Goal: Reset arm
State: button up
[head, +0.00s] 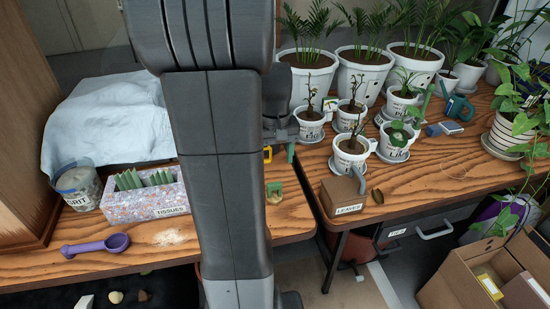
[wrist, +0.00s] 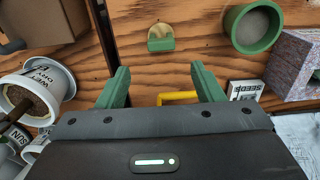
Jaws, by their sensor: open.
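My gripper (wrist: 162,86) is open in the wrist view, with its two green fingers spread apart and nothing held between them. It hangs over the wooden table near a gap between two table tops. A yellow handle-like piece (wrist: 178,97) shows beyond the jaws, between the fingers in the picture; its rest is hidden by my gripper. A small green piece (wrist: 161,40) lies on the wood ahead of the fingers. In the head view my arm covers the middle, and only a green finger (head: 291,152) shows at its right side.
White labelled pots (head: 352,154) crowd the table just right of my gripper, with palms (head: 308,80) behind. A LEAVES box (head: 343,197) stands at the front edge. Left are a TISSUES box (head: 146,200), a GRIT jar (head: 77,188) and a purple scoop (head: 95,246). A cardboard box (head: 455,278) stands lower right.

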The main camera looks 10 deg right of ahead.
aim_at(275, 184)
notch_tip(275, 184, down, 12)
jog(key=shift+f+b, duration=0.15)
jog(key=shift+b, duration=0.85)
jog(key=shift+w+r, duration=0.1)
jog(key=shift+r, duration=0.25)
jog(key=shift+r+p, duration=0.35)
jog(key=shift+r, duration=1.15)
jog(key=shift+f, duration=0.1)
